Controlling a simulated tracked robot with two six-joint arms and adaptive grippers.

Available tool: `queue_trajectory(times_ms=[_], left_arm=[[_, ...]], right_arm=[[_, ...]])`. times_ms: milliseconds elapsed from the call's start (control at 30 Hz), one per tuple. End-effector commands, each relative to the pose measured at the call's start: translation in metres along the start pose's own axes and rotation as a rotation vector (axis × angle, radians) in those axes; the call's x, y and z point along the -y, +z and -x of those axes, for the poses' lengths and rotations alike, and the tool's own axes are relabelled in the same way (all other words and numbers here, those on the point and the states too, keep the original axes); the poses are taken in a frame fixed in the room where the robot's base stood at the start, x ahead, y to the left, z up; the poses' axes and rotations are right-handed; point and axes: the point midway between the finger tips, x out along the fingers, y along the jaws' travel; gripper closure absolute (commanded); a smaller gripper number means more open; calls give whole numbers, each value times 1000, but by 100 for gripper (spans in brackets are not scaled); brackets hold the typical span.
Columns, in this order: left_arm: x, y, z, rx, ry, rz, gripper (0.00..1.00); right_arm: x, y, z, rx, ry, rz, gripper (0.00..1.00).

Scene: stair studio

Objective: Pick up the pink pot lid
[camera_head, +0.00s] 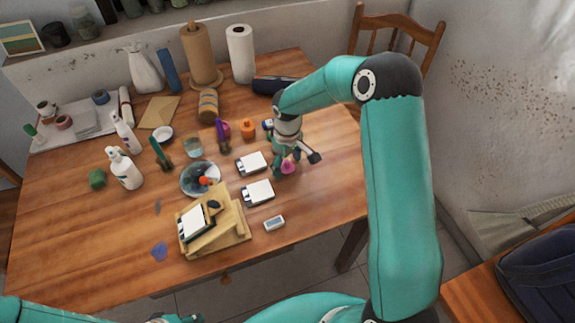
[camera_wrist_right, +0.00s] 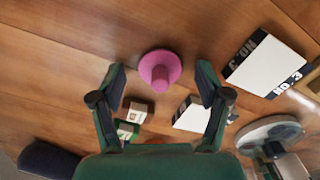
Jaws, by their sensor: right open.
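The pink pot lid (camera_head: 288,167) lies on the wooden table, right of the white boxes and partly hidden by my right gripper (camera_head: 292,160). In the right wrist view the lid (camera_wrist_right: 160,66) shows as a round pink disc with a knob facing the camera. My right gripper (camera_wrist_right: 160,82) is open and empty, with a finger on either side of the lid in that view. The fingers look apart from it; the height between them and the lid is hard to tell. A bit of my left arm and perhaps its gripper (camera_head: 178,318) shows at the bottom edge.
White boxes (camera_head: 257,193) lie left of the lid, near a wooden stand (camera_head: 240,232) and a round bowl (camera_head: 188,180). An orange pot (camera_head: 248,128) and a purple-handled tool (camera_head: 221,133) stand behind. The table (camera_head: 325,200) is clear to the lid's right and front.

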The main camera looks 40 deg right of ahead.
Motion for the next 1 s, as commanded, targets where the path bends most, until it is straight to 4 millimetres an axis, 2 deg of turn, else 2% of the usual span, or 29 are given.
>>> queue_trajectory(times_ms=[100, 367, 767, 1000], left_arm=[[0, 0, 0, 0, 0, 0, 58], [0, 0, 0, 0, 0, 0, 58], [0, 0, 0, 0, 0, 0, 58], [1, 0, -2, 0, 0, 0, 58]], right_arm=[[0, 0, 0, 0, 0, 0, 26], [0, 0, 0, 0, 0, 0, 69], [-1, 0, 3, 0, 1, -1, 71], [-1, 0, 20, -3, 2, -1, 71]])
